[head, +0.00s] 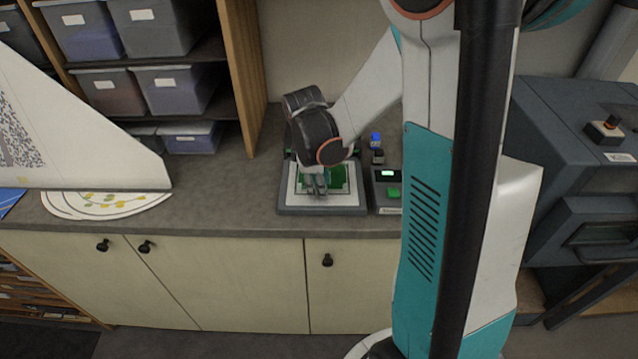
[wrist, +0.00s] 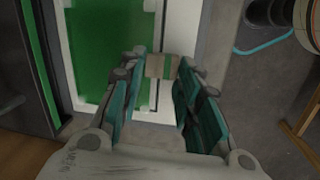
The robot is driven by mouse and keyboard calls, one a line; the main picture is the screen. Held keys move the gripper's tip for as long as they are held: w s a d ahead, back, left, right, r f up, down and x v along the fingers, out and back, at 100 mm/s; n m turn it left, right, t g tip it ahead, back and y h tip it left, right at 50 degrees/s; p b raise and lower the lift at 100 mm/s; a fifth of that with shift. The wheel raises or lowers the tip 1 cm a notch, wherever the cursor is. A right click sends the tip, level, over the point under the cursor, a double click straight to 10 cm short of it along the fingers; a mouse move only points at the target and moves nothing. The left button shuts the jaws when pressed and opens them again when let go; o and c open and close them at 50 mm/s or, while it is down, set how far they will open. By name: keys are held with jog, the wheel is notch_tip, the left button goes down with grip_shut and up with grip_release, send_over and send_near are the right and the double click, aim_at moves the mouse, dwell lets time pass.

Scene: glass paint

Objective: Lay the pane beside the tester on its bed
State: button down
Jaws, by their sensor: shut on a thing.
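The green pane (head: 338,177) is over the pale bed (head: 350,207) of a dark-framed unit on the counter. It also shows in the wrist view (wrist: 100,50) as a flat green sheet. My gripper (head: 319,186) is low over the bed's front part. In the wrist view my gripper (wrist: 160,68) has its fingers on either side of a small tan piece (wrist: 158,65) with a green stripe, at the pane's edge. I cannot tell whether the pane touches the bed all over. The tester (head: 387,192), with a lit display and green top, stands just right of the bed.
Small blue and dark blocks (head: 376,140) stand behind the tester. Shelves with grey bins (head: 175,88) are behind left. A large dark machine (head: 570,150) is at the right. Counter left of the bed is clear.

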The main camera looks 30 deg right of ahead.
jog(key=shift+f, duration=0.25)
dwell(0.7)
jog(key=c, duration=1.1)
grip_release()
jog(key=shift+r, duration=0.1)
notch_tip(320, 180, up, 12)
jog(key=a, duration=0.2)
jog(key=shift+s, duration=0.2)
jog(key=shift+a, duration=0.1)
jog(key=s+a+f+m+t+y+b, duration=0.1)
jog(key=s+a+f+m+t+b, duration=0.1)
jog(key=s+a, duration=0.4)
jog(key=s+a+f+m+t+b, duration=0.2)
jog(key=s+a+m+t+b, duration=0.2)
jog(key=s+a+m+b, duration=0.2)
jog(key=shift+s+f+m+t+y+b, duration=0.25)
jog(key=shift+f+m+t+y+b, duration=0.15)
jog(key=shift+m, duration=0.3)
